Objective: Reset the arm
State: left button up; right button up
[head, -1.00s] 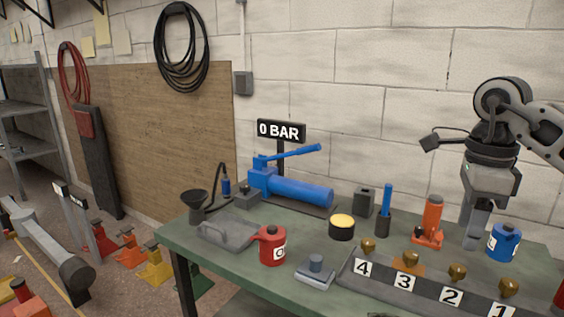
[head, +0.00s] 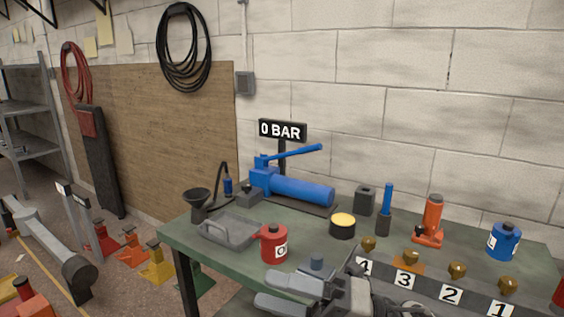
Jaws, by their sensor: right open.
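My right gripper (head: 266,290) is at the bottom centre, by the bench's front edge. Its two fingers point left and are apart, with nothing seen between them. It partly covers the small grey plate with a round knob (head: 317,264) and the block marked 4. The rest of my right arm is mostly out of the picture. My left gripper is not in view.
The green bench (head: 215,262) holds a red can (head: 273,244) just behind the gripper, a grey tray (head: 229,231), a blue pump (head: 300,190), a yellow-topped tin (head: 342,225), an orange jack (head: 431,220), a blue can (head: 504,241) and a numbered rack (head: 430,290) with brass fittings.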

jog(key=d+f+m+t+h, duration=0.5)
jog(key=f+m+t+h, duration=0.2)
jog(key=m, duration=0.7)
jog(key=d+f+m+t+h, duration=0.5)
jog(key=f+m+t+h, duration=0.25)
jog(key=m, duration=0.65)
jog(key=s+d+f+m+g+h, duration=0.3)
jog(key=s+f+m+g, duration=0.3)
jog(key=f, duration=0.7)
jog(key=s+d+m, duration=0.1)
jog(key=s+m, duration=0.1)
jog(key=s, duration=0.2)
jog(key=shift+s+f, duration=0.25)
jog(key=shift+s, duration=0.15)
jog(key=shift+d+h, duration=0.15)
jog(key=shift+h, duration=0.1)
jog(key=c, duration=0.3)
jog(key=shift+d, duration=0.1)
jog(key=shift+c, duration=0.2)
